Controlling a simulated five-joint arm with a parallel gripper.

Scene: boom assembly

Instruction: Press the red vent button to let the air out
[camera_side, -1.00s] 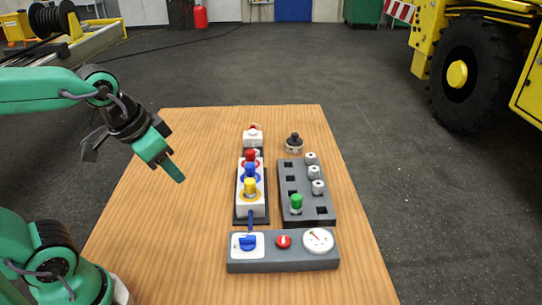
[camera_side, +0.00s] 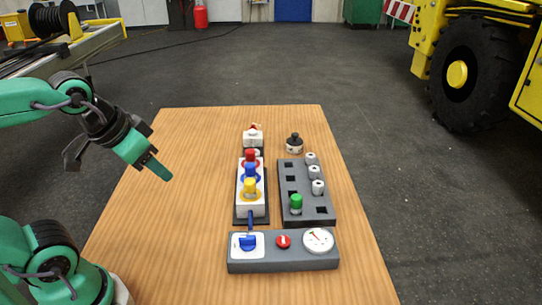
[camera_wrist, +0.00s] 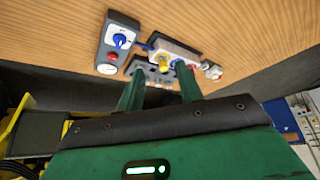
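The red vent button (camera_side: 284,241) sits in the middle of a grey control panel (camera_side: 300,264) at the table's near side. It also shows in the wrist view (camera_wrist: 112,57). A blue valve lever on a white plate (camera_side: 247,242) is on its left, and a white dial gauge (camera_side: 318,239) is on its right. The gauge reading is too small to tell. My gripper (camera_side: 165,176) is in the air over the table's left part, well left of the button and above it. In the wrist view its two green fingers (camera_wrist: 160,92) stand apart with nothing between them.
A white block with red, blue and yellow fittings (camera_side: 241,198) stands behind the panel. Right of it is a grey rack (camera_side: 322,201) with grey fittings and a green one. A black-and-white part (camera_side: 294,143) stands farther back. The table's left half (camera_side: 185,235) is clear.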

